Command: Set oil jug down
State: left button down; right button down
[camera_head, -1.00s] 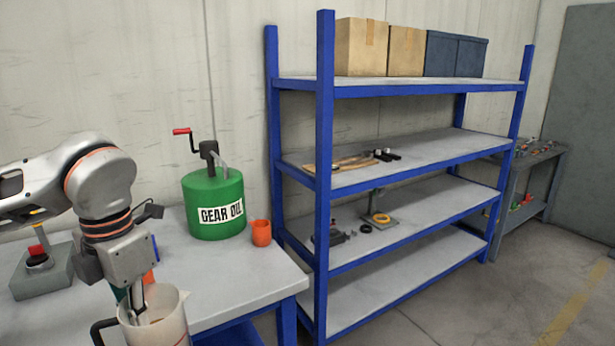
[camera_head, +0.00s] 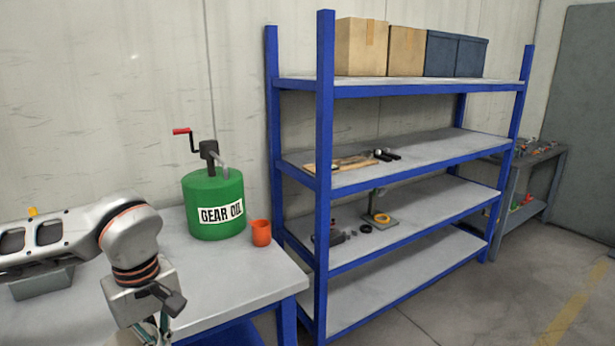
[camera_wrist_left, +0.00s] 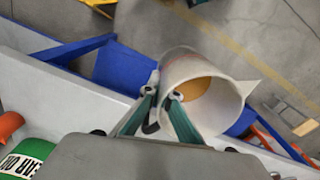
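The oil jug (camera_wrist_left: 245,88) is a whitish pitcher with a pointed spout, a dark handle and amber oil inside, seen from above in the left wrist view. My left gripper (camera_wrist_left: 163,94) has its two fingers closed in on the handle at the jug's near side. The fingers hide most of the handle. In the head view my left gripper (camera_head: 152,334) points down at the bottom edge, in front of the worktable (camera_head: 225,278), and the jug is out of the picture. In the wrist view the jug overlaps the table's edge and the floor. My right gripper is not in view.
A green gear oil drum (camera_head: 213,190) with a red-handled crank and an orange cup (camera_head: 261,232) stand at the table's back right. A grey block (camera_head: 40,283) is partly behind my arm. A blue shelf rack (camera_head: 325,170) stands to the right. The table's middle is clear.

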pick_arm(q)
jog(key=m, duration=0.2)
jog(key=f+m, duration=0.2)
jog(key=m, duration=0.1)
jog(key=shift+d+f+m, duration=0.1)
jog(key=shift+d+m, duration=0.1)
jog(key=shift+m, duration=0.1)
jog(key=m, duration=0.2)
jog(key=f+m, duration=0.1)
jog(key=shift+w+d+f+m, duration=0.1)
jog(key=shift+d+f+m, duration=0.05)
jog(key=shift+m, duration=0.25)
dwell(0.6)
